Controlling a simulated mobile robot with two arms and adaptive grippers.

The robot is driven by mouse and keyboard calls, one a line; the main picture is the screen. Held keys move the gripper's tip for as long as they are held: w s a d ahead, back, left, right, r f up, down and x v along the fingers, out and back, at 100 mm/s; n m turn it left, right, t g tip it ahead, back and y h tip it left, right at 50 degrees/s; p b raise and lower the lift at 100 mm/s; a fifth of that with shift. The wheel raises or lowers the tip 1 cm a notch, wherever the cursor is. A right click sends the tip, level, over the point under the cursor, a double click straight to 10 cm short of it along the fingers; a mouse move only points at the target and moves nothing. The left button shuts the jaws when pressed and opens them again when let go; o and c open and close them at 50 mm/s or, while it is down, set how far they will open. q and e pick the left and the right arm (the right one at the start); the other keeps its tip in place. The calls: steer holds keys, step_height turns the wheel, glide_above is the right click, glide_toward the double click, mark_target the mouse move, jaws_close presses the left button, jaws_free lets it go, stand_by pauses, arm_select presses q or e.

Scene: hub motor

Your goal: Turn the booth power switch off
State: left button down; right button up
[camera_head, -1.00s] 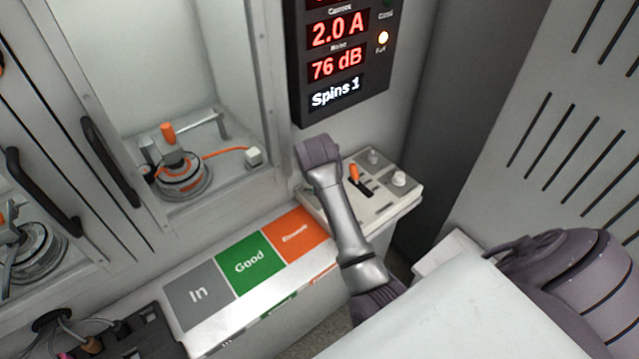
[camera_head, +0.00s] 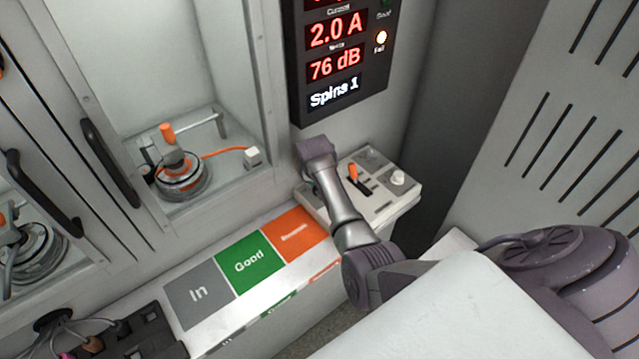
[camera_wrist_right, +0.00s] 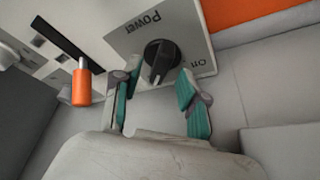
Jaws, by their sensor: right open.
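In the right wrist view the power switch (camera_wrist_right: 161,62) is a round black knob on a pale plate printed "Power" and "On", seen upside down. A pale mark on the knob points toward the bottom of that view. My right gripper (camera_wrist_right: 158,80) is open, with one teal-padded finger on each side of the knob; I cannot tell if they touch it. In the head view my right arm reaches over the left part of the control box (camera_head: 385,210) and hides the switch and the gripper's fingers. My left gripper is not in view.
An orange-handled lever (camera_head: 353,173) and a white knob (camera_head: 398,178) stand on the box near my arm. A display (camera_head: 340,60) reads 2.0 A, 76 dB and Spins 1. A motor (camera_head: 180,175) sits in the booth at left. In front is a shelf with grey, green (camera_head: 249,262) and orange areas.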

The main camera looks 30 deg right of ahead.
steer(key=shift+w+d+f, duration=0.15)
steer(key=shift+f, duration=0.4)
jaws_close()
